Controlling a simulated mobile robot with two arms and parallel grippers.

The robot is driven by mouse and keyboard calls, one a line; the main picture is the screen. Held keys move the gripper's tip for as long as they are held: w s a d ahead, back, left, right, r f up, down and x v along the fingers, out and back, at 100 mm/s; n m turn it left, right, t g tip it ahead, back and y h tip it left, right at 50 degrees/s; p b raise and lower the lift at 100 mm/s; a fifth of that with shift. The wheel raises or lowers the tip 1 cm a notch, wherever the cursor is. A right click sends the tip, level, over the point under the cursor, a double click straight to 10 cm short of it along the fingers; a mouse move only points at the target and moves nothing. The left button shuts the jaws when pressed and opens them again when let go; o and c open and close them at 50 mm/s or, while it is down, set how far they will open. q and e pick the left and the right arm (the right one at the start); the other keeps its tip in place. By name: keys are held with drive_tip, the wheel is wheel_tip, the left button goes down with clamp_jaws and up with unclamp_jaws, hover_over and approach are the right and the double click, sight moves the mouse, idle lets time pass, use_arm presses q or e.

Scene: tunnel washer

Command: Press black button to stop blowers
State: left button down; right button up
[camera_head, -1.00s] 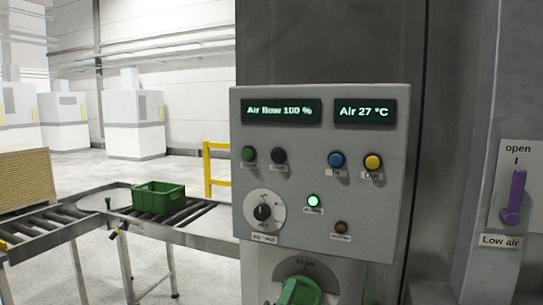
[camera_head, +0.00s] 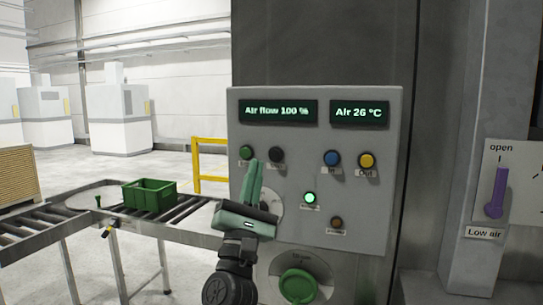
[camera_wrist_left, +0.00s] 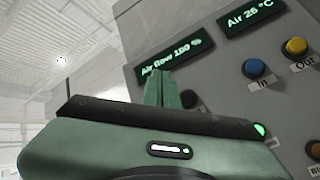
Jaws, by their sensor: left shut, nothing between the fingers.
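The black button (camera_head: 276,155) is on the grey control panel (camera_head: 375,215), right of a green button (camera_head: 246,152) and under the "Air flow 100 %" display (camera_head: 278,111). My left gripper (camera_head: 255,165) is shut and empty, its fingers pointing up, with the tips just left of and below the black button in the head view. I cannot tell whether they touch the panel. In the left wrist view a dark button (camera_wrist_left: 189,98) shows just right of the fingers (camera_wrist_left: 160,88), partly hidden. My right gripper is not in view.
Blue (camera_head: 332,158) and yellow (camera_head: 367,160) buttons are on the panel's right. A lit green lamp (camera_head: 310,198) and an amber lamp (camera_head: 336,223) sit below. A green knob (camera_head: 298,286) is underneath. A purple lever (camera_head: 498,192) is at right. A green crate (camera_head: 149,194) stands on the roller conveyor.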

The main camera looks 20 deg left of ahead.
sight(275, 155)
use_arm(q)
drive_tip(key=shift+w, duration=0.1)
drive_tip(key=w+b, duration=0.8)
drive_tip(key=shift+w+d, duration=0.2)
drive_tip(key=shift+w, duration=0.15)
idle(2.0)
drive_tip(key=shift+w+b, duration=0.35)
drive_tip(key=shift+w, duration=0.1)
